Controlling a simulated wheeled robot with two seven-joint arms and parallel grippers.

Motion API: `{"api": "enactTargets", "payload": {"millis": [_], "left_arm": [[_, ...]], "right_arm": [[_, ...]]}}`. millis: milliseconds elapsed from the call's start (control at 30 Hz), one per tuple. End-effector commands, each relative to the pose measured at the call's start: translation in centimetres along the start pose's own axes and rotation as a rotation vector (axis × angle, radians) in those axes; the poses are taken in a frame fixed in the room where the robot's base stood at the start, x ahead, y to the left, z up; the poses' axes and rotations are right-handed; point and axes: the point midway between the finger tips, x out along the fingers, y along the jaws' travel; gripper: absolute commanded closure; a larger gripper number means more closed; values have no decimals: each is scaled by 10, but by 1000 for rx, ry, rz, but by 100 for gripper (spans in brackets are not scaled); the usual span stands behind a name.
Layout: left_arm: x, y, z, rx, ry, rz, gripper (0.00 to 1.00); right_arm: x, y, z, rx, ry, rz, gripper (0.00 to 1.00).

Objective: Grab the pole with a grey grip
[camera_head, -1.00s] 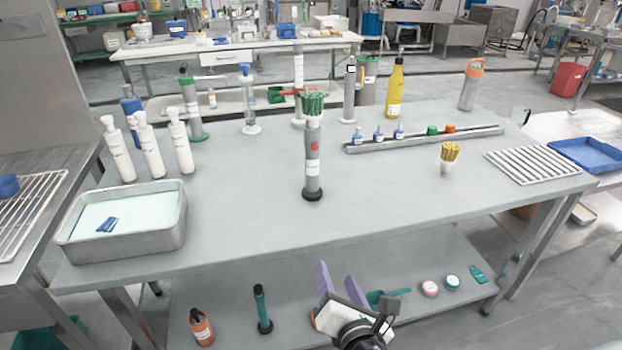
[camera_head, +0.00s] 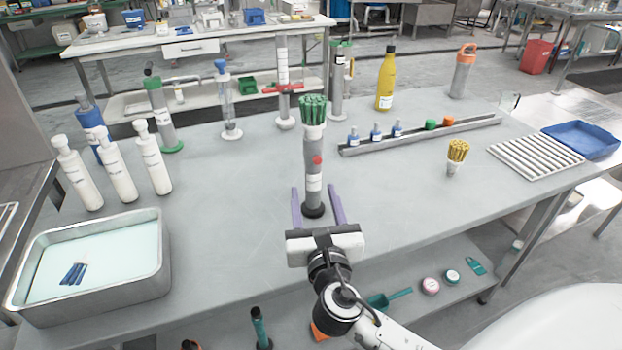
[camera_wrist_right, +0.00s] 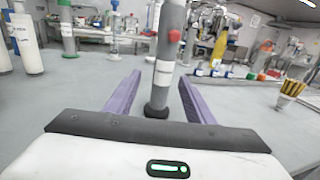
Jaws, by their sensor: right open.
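A grey upright pole (camera_head: 313,165) with a red button, a white label, a green bristly top and a black round base stands near the middle of the table. It also shows in the right wrist view (camera_wrist_right: 168,50), between the fingers and just beyond their tips or near them. My right gripper (camera_head: 318,194) is open, with one purple finger on each side of the pole's lower part. In the right wrist view its fingers (camera_wrist_right: 156,88) are spread and no contact with the pole shows. My left gripper does not show.
White bottles (camera_head: 115,170) and a metal tray of pale liquid (camera_head: 150,270) stand at the left. A long rail (camera_head: 420,136) with small bottles, a cup of yellow sticks (camera_head: 455,165) and a ribbed white rack (camera_head: 535,160) lie at the right. The tabletop around the pole is clear.

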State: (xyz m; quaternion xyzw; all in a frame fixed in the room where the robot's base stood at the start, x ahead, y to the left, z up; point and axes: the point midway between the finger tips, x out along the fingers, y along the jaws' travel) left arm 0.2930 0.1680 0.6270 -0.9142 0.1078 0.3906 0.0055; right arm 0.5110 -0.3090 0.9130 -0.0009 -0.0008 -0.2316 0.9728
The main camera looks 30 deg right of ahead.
Motion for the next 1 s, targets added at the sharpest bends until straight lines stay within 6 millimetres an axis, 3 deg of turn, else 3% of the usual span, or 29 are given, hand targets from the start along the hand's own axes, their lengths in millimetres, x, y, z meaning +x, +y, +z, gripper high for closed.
{"api": "enactTargets", "payload": {"millis": [167, 433, 733, 767, 1000], "left_arm": [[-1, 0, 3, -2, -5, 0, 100], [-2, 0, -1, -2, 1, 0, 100], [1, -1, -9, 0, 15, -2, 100], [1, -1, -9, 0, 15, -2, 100], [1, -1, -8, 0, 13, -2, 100]], "right_arm": [[14, -2, 0, 0, -1, 0, 51], [52, -6, -1, 2, -1, -1, 51], [58, -6, -2, 2, 1, 1, 51], [58, -6, -2, 2, 1, 1, 52], [58, -6, -2, 2, 2, 1, 93]]}}
